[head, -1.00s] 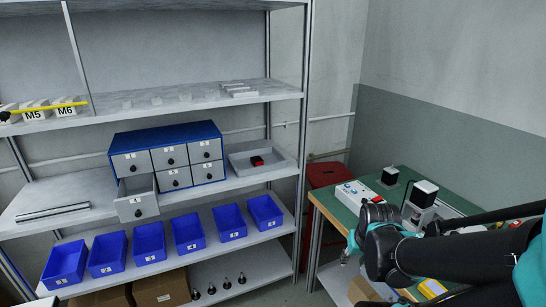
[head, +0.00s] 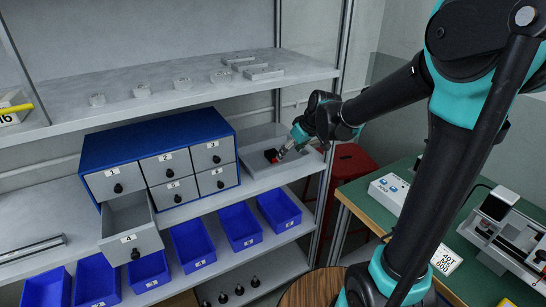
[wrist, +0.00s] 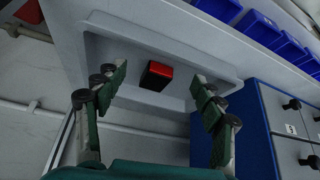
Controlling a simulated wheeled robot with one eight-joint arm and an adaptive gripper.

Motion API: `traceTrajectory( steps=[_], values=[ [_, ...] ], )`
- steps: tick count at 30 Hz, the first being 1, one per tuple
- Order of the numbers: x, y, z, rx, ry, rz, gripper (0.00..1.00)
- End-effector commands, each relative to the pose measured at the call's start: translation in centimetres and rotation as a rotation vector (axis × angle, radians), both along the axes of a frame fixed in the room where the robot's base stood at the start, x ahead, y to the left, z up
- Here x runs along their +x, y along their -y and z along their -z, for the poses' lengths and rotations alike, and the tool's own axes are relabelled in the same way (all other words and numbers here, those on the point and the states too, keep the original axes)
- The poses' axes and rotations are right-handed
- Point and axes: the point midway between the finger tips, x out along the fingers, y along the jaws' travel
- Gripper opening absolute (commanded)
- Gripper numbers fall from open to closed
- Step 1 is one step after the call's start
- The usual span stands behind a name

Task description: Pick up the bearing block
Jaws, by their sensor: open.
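A small red block with dark sides (head: 271,156), the only block in the grey tray (head: 262,184) on the middle shelf, appears to be the bearing block. In the wrist view the block (wrist: 156,75) lies on the tray floor, between the lines of my two fingers. My gripper (head: 284,153) is over the tray beside the block in the head view. In the wrist view my gripper (wrist: 160,82) is open and empty, its fingers spread wide on either side of the block. I cannot tell how much height is left between the fingertips and the block.
A blue cabinet (head: 160,138) stands left of the tray, with drawer 4 (head: 132,232) pulled out. Blue bins (head: 240,226) line the shelf below. The upper shelf (head: 180,115) is above. A green workbench (head: 375,215) with devices is at the right.

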Motion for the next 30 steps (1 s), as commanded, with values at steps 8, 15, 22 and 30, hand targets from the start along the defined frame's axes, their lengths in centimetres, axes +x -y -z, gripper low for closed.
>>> traceTrajectory(
  steps=[8, 15, 22, 30],
  values=[
    [3.5, -3.5, 0.0, 0.000, -0.001, 0.000, 0.69],
    [4.4, -4.5, 0.2, 0.000, -0.001, 0.001, 0.69],
    [5.4, -5.5, 2.6, 0.000, -0.001, 0.002, 0.69],
    [6.1, -6.2, 4.4, 0.001, -0.001, 0.002, 0.69]
  ],
)
